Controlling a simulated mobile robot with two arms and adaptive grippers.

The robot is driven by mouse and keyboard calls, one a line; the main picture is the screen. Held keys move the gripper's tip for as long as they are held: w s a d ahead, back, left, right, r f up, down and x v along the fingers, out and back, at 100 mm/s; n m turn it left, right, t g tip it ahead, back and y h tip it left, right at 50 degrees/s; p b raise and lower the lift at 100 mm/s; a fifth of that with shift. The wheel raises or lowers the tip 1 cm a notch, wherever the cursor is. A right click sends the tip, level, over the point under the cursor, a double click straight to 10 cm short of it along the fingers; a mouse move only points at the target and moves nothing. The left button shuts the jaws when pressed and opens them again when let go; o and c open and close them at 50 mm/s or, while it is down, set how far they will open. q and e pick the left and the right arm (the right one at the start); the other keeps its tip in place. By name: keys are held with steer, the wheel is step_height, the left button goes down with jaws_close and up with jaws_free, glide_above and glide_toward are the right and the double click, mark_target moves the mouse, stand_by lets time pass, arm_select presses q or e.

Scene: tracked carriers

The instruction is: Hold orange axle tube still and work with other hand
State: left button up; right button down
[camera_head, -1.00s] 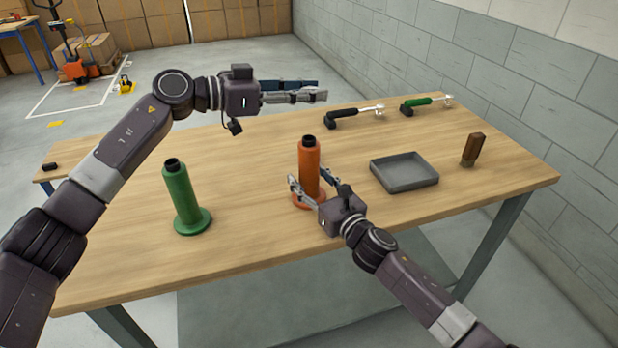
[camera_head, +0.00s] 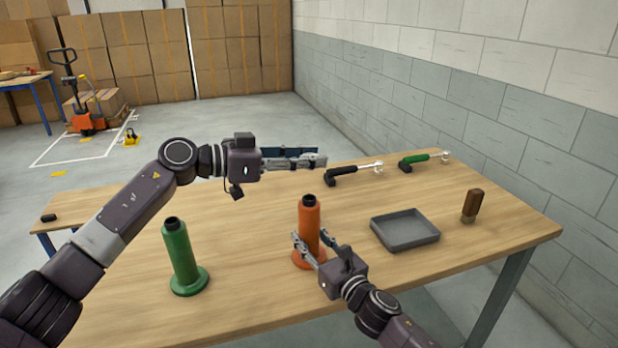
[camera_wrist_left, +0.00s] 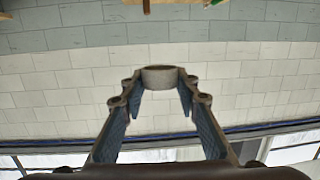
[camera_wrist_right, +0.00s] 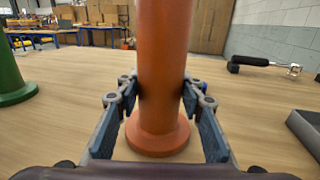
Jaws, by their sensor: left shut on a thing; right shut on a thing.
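The orange axle tube (camera_head: 309,217) stands upright on its round flange on the table, with a dark neck at its top. My right gripper (camera_head: 308,248) is shut on its lower part; in the right wrist view the fingers press on both sides of the tube (camera_wrist_right: 163,60), just above the flange. My left gripper (camera_head: 321,160) is higher and farther back, above the table. In the left wrist view its fingers are shut on a small grey ring-like piece (camera_wrist_left: 160,77). That piece is hard to make out in the head view.
A green tube (camera_head: 180,254) stands upright to the left. A grey tray (camera_head: 405,241) and a brown-handled brush-like item (camera_head: 472,206) are to the right. A black-handled tool (camera_head: 350,172) and a green-handled tool (camera_head: 422,160) lie at the back edge. The table between the tubes is clear.

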mark_target(307, 198)
arm_select(q)
steer(key=shift+g, duration=0.3)
steer(key=shift+a+f, duration=0.1)
steer(key=shift+f, duration=3.1)
steer(key=shift+f, duration=1.45)
steer(key=o, duration=0.9)
steer(key=shift+a, duration=0.1)
steer(key=v, duration=0.7)
steer(key=shift+s+a, duration=0.1)
steer(key=shift+a, duration=0.1)
